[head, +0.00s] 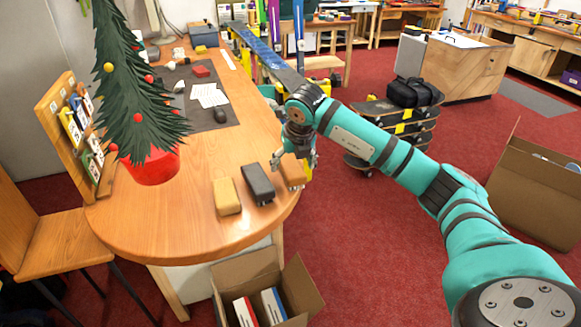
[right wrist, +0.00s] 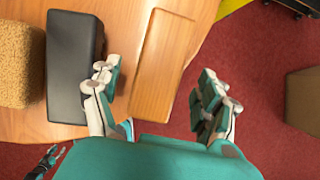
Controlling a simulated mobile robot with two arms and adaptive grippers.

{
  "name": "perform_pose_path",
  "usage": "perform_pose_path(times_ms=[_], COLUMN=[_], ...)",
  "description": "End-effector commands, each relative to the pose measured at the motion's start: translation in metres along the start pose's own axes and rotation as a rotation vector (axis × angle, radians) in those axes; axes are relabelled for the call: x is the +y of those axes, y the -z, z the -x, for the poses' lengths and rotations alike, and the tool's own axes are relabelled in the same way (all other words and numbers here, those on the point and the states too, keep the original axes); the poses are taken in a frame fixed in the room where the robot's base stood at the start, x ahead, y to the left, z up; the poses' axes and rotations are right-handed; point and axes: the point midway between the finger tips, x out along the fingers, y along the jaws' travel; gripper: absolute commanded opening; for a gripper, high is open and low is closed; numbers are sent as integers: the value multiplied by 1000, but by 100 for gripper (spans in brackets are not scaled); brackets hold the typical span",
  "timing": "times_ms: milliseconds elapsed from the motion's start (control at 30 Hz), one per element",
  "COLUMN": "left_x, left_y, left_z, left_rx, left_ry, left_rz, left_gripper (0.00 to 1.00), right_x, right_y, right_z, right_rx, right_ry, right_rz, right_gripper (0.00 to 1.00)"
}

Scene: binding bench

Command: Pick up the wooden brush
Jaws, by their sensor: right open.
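The wooden brush (head: 294,172) is a smooth orange-brown wood block lying near the table's right end. It fills the middle of the right wrist view (right wrist: 163,60). My right gripper (head: 291,157) is open just above the brush. In the right wrist view its two fingers (right wrist: 163,88) stand apart, one on each side of the brush's near end. The left finger is by the gap between the brush and a black block. No grip on the brush shows. A small dark gripper-like part, likely my left gripper (right wrist: 46,160), shows at the right wrist view's lower left corner.
A black block (head: 258,184) lies close left of the brush, then a fuzzy tan block (head: 227,197). A potted tree (head: 150,165) stands farther left on the table (head: 180,220). An open cardboard box (head: 234,277) is on the floor in front.

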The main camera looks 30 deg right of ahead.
Motion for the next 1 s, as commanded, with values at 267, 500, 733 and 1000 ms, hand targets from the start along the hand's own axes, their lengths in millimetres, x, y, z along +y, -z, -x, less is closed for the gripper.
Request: perform_pose_path(times_ms=[267, 500, 733, 1000], left_x=[-1, -1, -1, -1], left_y=[2, 3, 3, 2], left_z=[11, 10, 8, 4], left_rx=[2, 3, 4, 4], left_ry=[1, 1, 1, 1], left_rz=[0, 0, 0, -1], left_gripper=[40, 40, 40, 40], right_x=[1, 1, 1, 1], right_y=[-1, -1, -1, 1], right_z=[-30, -31, -32, -35], right_rx=[0, -1, -1, -1], right_ry=[0, 0, 0, 0], right_rz=[-1, 0, 0, 0], right_gripper=[77, 77, 77, 77])
